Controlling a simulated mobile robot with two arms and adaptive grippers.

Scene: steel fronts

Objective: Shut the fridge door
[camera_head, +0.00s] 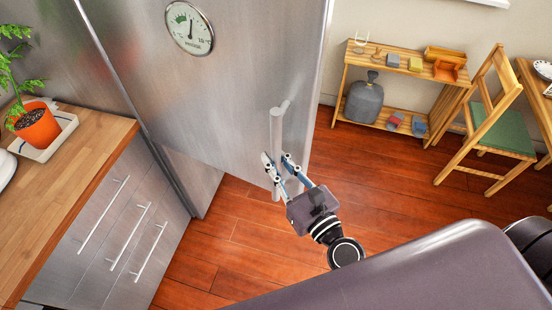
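The fridge door (225,85) is a brushed steel panel with a round dial gauge (189,28) near its top. It stands open, swung out over the floor. Its upright bar handle (277,138) is near the free edge on the right. My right gripper (276,158) is at the handle's lower part, one finger on each side of the bar. The fingers look apart, wider than the bar; firm contact cannot be made out. The fridge body (193,177) shows low behind the door; its inside is hidden. My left gripper is not in view.
A wooden counter (95,150) with steel drawers (115,225) and a potted plant (38,128) stands at left. A wooden shelf (390,126) and a chair (483,125) with a green seat are at right. Bare wooden floor (375,180) lies between. My dark body fills the lower right.

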